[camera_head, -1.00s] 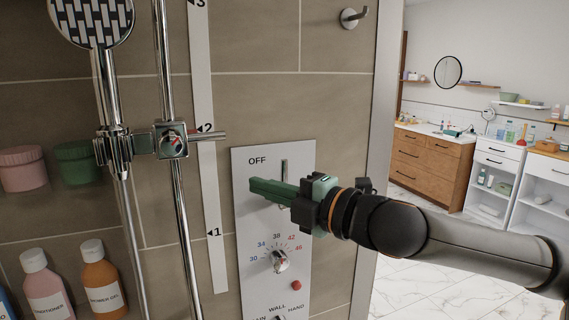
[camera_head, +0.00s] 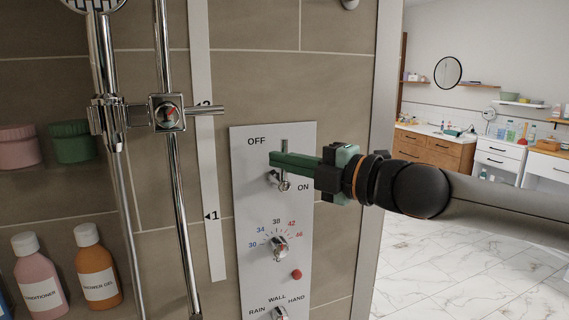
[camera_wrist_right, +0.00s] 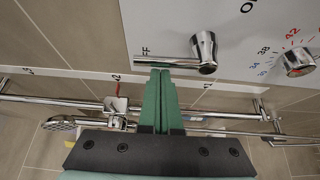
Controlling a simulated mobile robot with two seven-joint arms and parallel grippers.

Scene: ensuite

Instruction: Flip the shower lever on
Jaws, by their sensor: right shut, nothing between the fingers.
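My left gripper is not in view.
A temperature knob (camera_head: 279,246) and a lower selector knob (camera_head: 279,313) are on the panel below. The chrome shower rail (camera_head: 172,190) with its bracket (camera_head: 168,113) stands left. Bottles (camera_head: 97,268) stand on a shelf. Open bathroom floor (camera_head: 440,255) lies right.

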